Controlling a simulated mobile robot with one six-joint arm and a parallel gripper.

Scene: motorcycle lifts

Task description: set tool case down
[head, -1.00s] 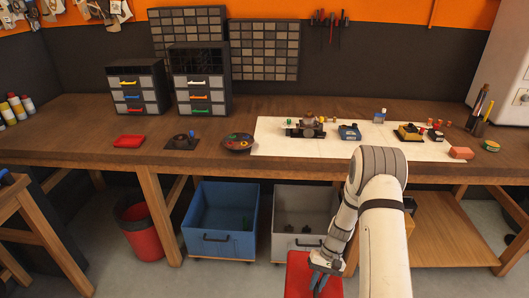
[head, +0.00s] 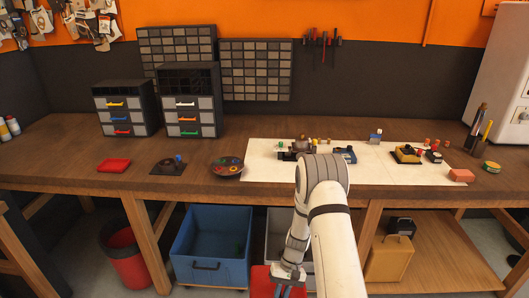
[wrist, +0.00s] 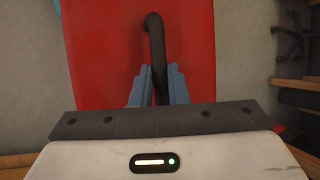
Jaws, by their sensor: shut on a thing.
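The red tool case (head: 260,283) hangs low in front of the workbench, at the bottom of the head view, partly hidden by my arm and cut off by the picture edge. In the wrist view the red case (wrist: 100,45) fills the middle, with its black curved handle (wrist: 154,35) running between the fingers. My gripper (wrist: 158,82) is shut on the handle. It also shows in the head view (head: 289,279), below the bench top's front edge. The case's underside is hidden.
The workbench (head: 60,155) holds a white mat with small parts, drawer cabinets and a red tray (head: 114,165). Below stand a red bin (head: 125,255), a blue crate (head: 210,245) and a partly hidden grey crate (head: 276,235). A low wooden shelf (head: 440,260) carries a tan case (head: 390,258).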

